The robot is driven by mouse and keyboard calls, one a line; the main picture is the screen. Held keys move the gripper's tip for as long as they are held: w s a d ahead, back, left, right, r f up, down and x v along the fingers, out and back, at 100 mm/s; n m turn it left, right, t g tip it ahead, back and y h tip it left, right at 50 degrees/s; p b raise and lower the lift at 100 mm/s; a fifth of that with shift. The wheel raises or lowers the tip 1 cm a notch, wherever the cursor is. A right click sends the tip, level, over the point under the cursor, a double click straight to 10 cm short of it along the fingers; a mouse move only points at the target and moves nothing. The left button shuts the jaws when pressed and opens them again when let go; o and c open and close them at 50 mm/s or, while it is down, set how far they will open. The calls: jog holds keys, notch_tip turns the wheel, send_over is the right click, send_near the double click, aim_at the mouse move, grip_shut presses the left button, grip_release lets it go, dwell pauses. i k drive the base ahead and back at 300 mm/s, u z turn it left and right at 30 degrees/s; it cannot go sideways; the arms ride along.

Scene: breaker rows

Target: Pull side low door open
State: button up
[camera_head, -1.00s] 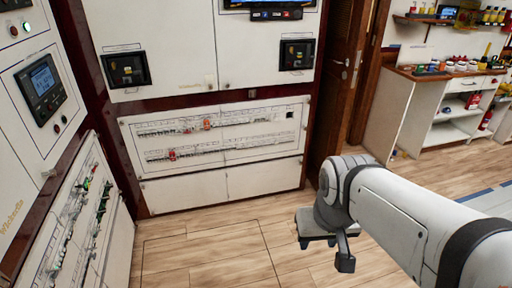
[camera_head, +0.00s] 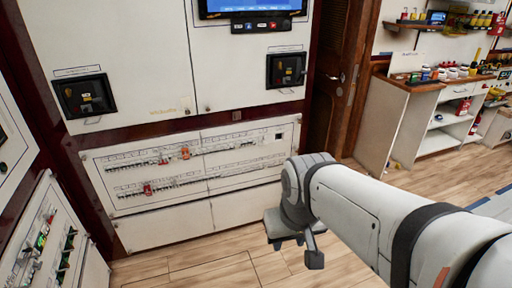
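The side cabinet stands at the left edge, cut off by the frame. Its low white panel (camera_head: 88,270), with rows of breakers behind cut-outs, is probably the side low door; it looks closed, and no handle is clear on it. My gripper (camera_head: 296,250) hangs low at the end of my grey-white arm, right of centre, in front of the front cabinet. Its fingers appear apart and nothing shows between them. It is well to the right of the side panel and touches nothing that I can see.
A brown wooden door (camera_head: 333,80) and a workbench with shelves (camera_head: 440,120) stand at the right. Wooden floor (camera_head: 200,265) lies clear in front.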

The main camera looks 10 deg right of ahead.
aim_at(242, 207)
jog(key=z, duration=0.05)
jog(key=i, duration=1.8)
jog(key=z, duration=0.4)
